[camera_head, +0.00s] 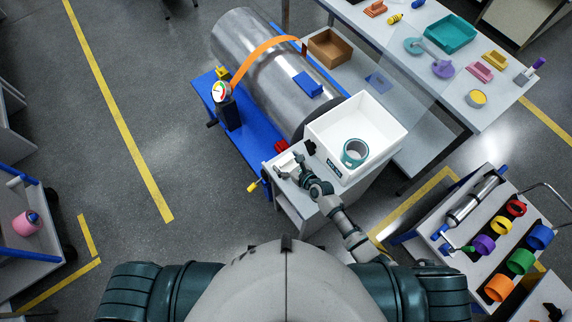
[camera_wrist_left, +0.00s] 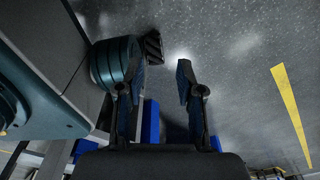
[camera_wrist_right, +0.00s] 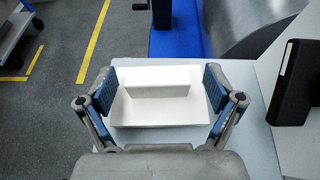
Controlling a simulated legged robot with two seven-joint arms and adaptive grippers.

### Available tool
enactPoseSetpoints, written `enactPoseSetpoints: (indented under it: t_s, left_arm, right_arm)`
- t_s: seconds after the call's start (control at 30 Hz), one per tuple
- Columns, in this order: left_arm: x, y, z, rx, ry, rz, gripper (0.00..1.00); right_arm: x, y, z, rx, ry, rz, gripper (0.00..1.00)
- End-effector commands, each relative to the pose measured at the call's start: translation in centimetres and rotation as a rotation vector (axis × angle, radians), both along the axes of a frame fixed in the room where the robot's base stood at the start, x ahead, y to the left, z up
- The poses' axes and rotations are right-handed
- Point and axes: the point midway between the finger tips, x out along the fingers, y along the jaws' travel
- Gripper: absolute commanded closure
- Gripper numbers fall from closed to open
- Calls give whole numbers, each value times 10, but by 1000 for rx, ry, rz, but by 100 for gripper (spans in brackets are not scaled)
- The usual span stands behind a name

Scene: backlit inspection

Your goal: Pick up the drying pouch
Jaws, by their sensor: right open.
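A white, box-shaped packet, which looks like the drying pouch (camera_wrist_right: 157,80), lies in a shallow white tray (camera_wrist_right: 160,117) in the right wrist view. In the head view the tray (camera_head: 286,160) shows small on the grey stand, and I cannot make out the pouch there. My right gripper (camera_wrist_right: 160,86) is open and empty, its fingers on either side of the tray in that view. Its height above the pouch is hard to tell. In the head view the right gripper (camera_head: 287,168) is over the tray. My left gripper (camera_wrist_left: 159,75) is open and empty, away from the pouch.
A white bin (camera_head: 375,112) holding a teal tape roll (camera_head: 355,152) stands just right of the right gripper. A metal cylinder (camera_head: 262,62) on a blue frame is behind. A cart (camera_head: 455,240) with coloured rings is at the right.

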Motion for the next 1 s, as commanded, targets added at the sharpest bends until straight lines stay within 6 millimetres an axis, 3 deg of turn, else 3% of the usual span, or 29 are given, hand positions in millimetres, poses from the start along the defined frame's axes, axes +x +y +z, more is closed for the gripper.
enactPoseSetpoints:
  t_s: [0.17,0.3,0.37,0.87,1.0]
  left_arm:
    - [-1,0,0,-1,0,0,63]
    - [-1,-1,0,-2,1,0,63]
    - [0,-1,0,-2,1,0,63]
    - [-1,-2,2,-4,-6,0,63]
    - [-18,4,0,0,8,-4,63]
  right_arm:
    - [-1,1,0,0,0,0,11]
    - [0,1,0,0,0,0,46]
    - [-1,1,0,-1,1,0,58]
    - [-1,1,6,0,1,1,58]
    - [-1,1,18,2,0,1,58]
